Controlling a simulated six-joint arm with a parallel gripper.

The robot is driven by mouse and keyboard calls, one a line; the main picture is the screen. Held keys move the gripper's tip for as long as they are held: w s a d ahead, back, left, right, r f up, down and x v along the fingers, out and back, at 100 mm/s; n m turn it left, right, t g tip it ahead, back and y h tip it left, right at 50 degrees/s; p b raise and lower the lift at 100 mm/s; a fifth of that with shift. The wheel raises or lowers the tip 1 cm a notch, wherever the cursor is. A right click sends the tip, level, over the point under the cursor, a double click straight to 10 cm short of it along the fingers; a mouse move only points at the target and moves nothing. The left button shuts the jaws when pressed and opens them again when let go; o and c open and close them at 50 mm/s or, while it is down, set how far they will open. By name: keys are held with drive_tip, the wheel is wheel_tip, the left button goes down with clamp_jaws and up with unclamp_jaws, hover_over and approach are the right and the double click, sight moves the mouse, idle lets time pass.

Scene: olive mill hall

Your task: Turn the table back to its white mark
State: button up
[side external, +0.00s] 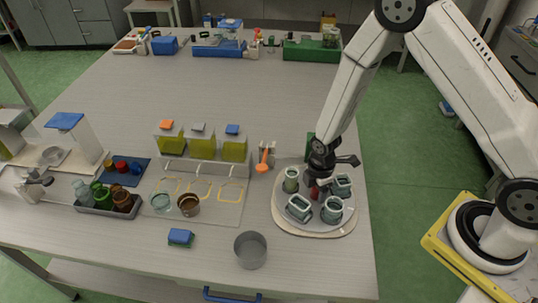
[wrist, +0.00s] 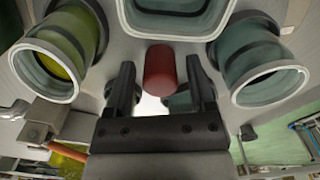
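The round grey turntable (side external: 281,205) sits near the right front of the table, on a paler base. It carries several glass jars with pale rims, one with yellow-green contents (side external: 291,180), the others teal, such as this one (side external: 332,212). A red upright peg (side external: 314,191) stands among the jars; it also shows in the wrist view (wrist: 160,68). My gripper (wrist: 160,78) points down over the turntable, its fingers apart on either side of the peg with gaps visible. A white patch (wrist: 152,104) shows between the fingers; I cannot tell whether it is the mark.
A grey metal bowl (side external: 250,250) and a blue block (side external: 181,237) lie left of the turntable. An orange scoop (side external: 264,160) stands close behind it. Several yellow-green dispensers (side external: 203,144) and a tray of jars (side external: 107,206) are further left. The table's middle back is clear.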

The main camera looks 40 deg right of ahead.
drive_tip(key=c, duration=0.9)
drive_tip(key=shift+o, duration=0.2)
drive_tip(key=shift+m, duration=3.6)
drive_tip(key=o, duration=0.9)
drive_tip(key=shift+c, duration=0.2)
drive_tip(key=shift+r, duration=0.15)
drive_tip(key=shift+r, duration=3.85)
